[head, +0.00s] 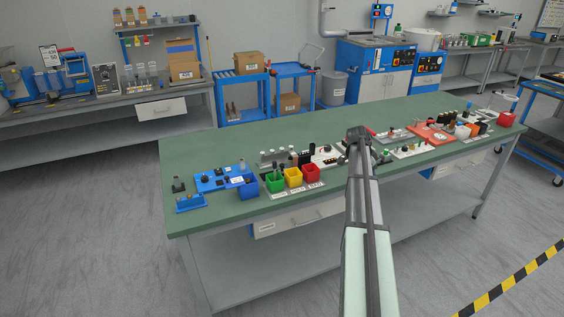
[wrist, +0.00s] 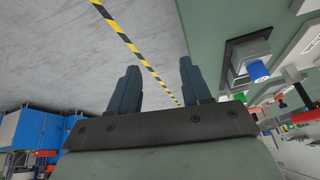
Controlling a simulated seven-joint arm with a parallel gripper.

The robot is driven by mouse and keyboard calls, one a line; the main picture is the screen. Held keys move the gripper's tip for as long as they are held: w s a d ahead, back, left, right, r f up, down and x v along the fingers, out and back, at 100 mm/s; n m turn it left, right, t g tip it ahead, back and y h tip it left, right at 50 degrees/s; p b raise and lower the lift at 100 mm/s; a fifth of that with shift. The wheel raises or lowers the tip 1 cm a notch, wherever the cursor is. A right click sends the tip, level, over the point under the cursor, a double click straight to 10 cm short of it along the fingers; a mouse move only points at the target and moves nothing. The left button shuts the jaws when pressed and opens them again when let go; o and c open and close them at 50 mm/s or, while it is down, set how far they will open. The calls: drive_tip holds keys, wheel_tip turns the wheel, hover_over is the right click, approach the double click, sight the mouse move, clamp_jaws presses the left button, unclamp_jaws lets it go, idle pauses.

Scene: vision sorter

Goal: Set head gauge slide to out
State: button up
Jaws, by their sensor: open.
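My gripper (head: 358,133) is above the green workbench (head: 215,150), around its middle, in the head view. In the wrist view its two dark fingers (wrist: 159,68) are spread apart with nothing between them. I cannot tell which of the small fixtures on the bench is the head gauge slide. A blue panel (head: 213,181) with dark knobs lies at the bench's left. An orange-red plate (head: 431,136) with a white disc lies to the right of my gripper. The arm hides part of the bench behind it.
Blue (head: 248,190), green (head: 275,182), yellow (head: 293,177) and red (head: 312,174) bins stand along the front. In the wrist view a blue-topped part (wrist: 257,71) on a dark base sits right of the fingers. The bench's back left is clear.

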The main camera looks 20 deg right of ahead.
drive_tip(key=shift+y, duration=0.3)
drive_tip(key=w+a+r, duration=0.2)
drive_tip(key=w, duration=0.1)
drive_tip(key=w+r, duration=0.1)
drive_tip(key=shift+w+a+r, duration=0.15)
drive_tip(key=shift+w+a, duration=0.25)
drive_tip(key=w+a+r+n+y, duration=0.2)
drive_tip(key=w+a+r, duration=0.2)
drive_tip(key=w+a, duration=0.4)
wheel_tip(320, 180, up, 6)
drive_tip(key=r+n+y, duration=0.1)
drive_tip(key=n+y, duration=0.1)
drive_tip(key=n, duration=0.1)
hover_over(282, 164)
wheel_tip(282, 164, down, 14)
drive_tip(key=shift+r, duration=0.15)
drive_tip(key=shift+s, duration=0.1)
clamp_jaws()
